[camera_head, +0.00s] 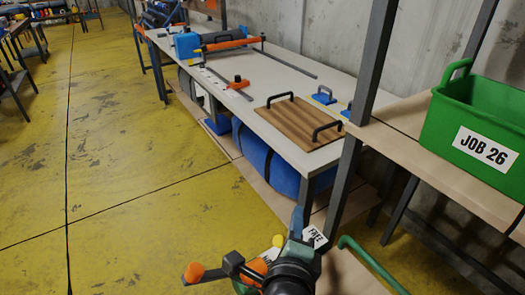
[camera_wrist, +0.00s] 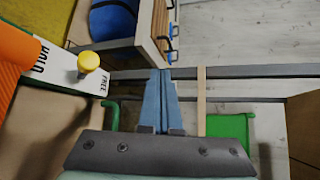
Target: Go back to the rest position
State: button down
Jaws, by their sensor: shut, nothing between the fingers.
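My gripper (camera_head: 297,222) is at the bottom middle of the head view, beside the near end of the long table. Its two blue fingers are shut together with nothing between them, as the wrist view (camera_wrist: 161,100) also shows. A yellow knob (camera_head: 278,240) and a white label reading FREE (camera_head: 314,237) are close by the gripper. In the wrist view the yellow knob (camera_wrist: 88,62) stands on a plate marked HOLD and FREE, left of the fingers. My wrist hides part of this fixture in the head view.
A green crate (camera_head: 456,150) labelled JOB 26 stands on a shelf at right. A dark post (camera_head: 345,175) rises just beyond my gripper. The long table (camera_head: 290,85) holds a wooden board (camera_head: 300,120) with two handles. The yellow floor (camera_head: 140,170) at left is clear.

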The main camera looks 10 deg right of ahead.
jog(key=a+r+n+t+y, duration=0.1)
jog(key=a+r+n+t, duration=0.2)
jog(key=r+n, duration=0.55)
jog(key=s+a+r+n+t+y, duration=0.1)
jog(key=a+r+n+t, duration=0.25)
jog(key=r, duration=0.95)
jog(key=a+r+n+t+y, duration=0.2)
jog(key=a+r+n+t, duration=0.3)
jog(key=r, duration=0.6)
jog(key=s+a+r+n+t+y, duration=0.2)
jog(key=s+a+r+n, duration=0.1)
jog(key=s+r+n, duration=0.7)
notch_tip(320, 180, up, 17)
jog(key=w+m+p, duration=0.1)
jog(key=w+p, duration=0.1)
jog(key=p, duration=1.4)
jog(key=shift+w+d+f, duration=0.2)
jog(key=shift+w, duration=0.05)
